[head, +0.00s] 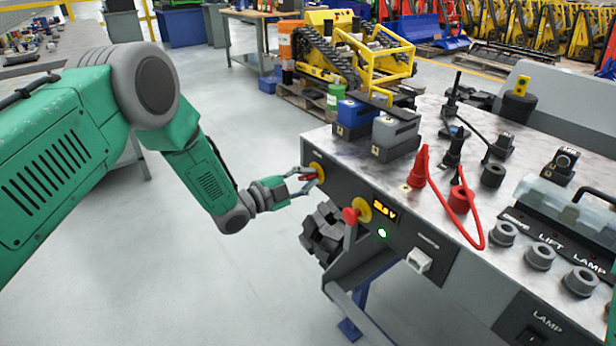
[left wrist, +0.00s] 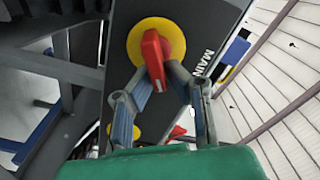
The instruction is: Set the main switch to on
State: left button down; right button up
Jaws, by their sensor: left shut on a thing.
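The main switch has a red handle (left wrist: 152,52) on a round yellow plate (left wrist: 176,32), beside a white "MAIN" label (left wrist: 204,62) on the dark panel. In the head view its yellow plate (head: 317,167) is on the left end of the bench's front panel. My left gripper (head: 306,178) is at the switch with its fingers shut on the red handle. In the left wrist view the gripper (left wrist: 158,82) has one finger on each side of the handle, whose end points down the picture. My right gripper is out of view.
A red mushroom button (head: 351,216) on a yellow plate sticks out right of the switch. A display (head: 385,210) glows with yellow digits above a lit green lamp (head: 382,233). Blue and grey blocks, plugs and a red cable (head: 455,222) crowd the bench top. The floor (head: 250,290) beside it is clear.

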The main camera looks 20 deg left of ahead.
pick_arm(q)
jog(key=m, duration=0.3)
jog(key=f+m+b, duration=0.1)
jog(key=m, duration=0.2)
jog(key=shift+s+d+f, duration=0.1)
jog(key=shift+s+f, duration=0.05)
jog(key=shift+f, duration=0.05)
dwell(0.5)
jog(key=c, duration=1.6)
grip_release()
jog(key=shift+c, duration=0.2)
jog(key=shift+o, duration=0.2)
jog(key=shift+r, duration=0.1)
jog(key=shift+s+a, duration=0.1)
jog(key=shift+a, duration=0.1)
jog(key=v, duration=1.1)
jog(key=shift+a, duration=0.2)
